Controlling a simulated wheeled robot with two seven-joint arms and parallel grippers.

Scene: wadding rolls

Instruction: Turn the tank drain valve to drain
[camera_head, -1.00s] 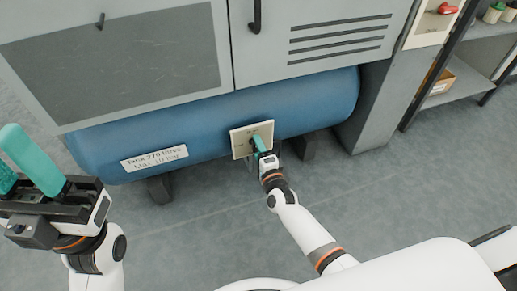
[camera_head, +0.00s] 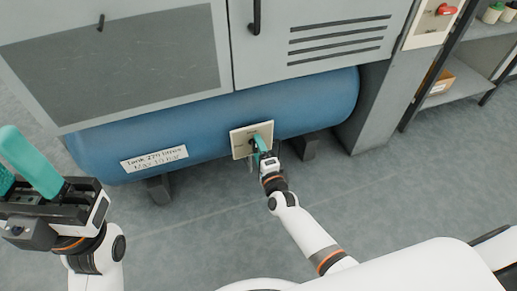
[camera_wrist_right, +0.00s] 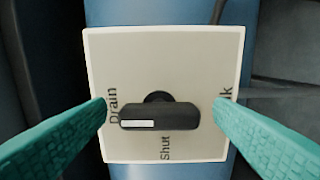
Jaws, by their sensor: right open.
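The valve plate (camera_head: 238,143) is a cream square on the front of the blue tank (camera_head: 205,115). In the right wrist view the plate (camera_wrist_right: 190,50) reads "Drain" at left, "Shut" at the bottom and a partly covered word at right. The black valve handle (camera_wrist_right: 175,117) lies crosswise there, its white-marked end at the "Drain" side. My right gripper (camera_head: 261,143) is at the plate; in its wrist view the teal fingers (camera_wrist_right: 160,108) are open, one beyond each end of the handle, with gaps visible. My left gripper (camera_head: 14,150) is open and empty at far left.
A grey cabinet (camera_head: 120,60) with black handles sits above the tank. The tank stands on dark feet (camera_head: 158,189). A shelf (camera_head: 470,75) with a cardboard box (camera_head: 441,80) is at the right. The grey floor in front is clear.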

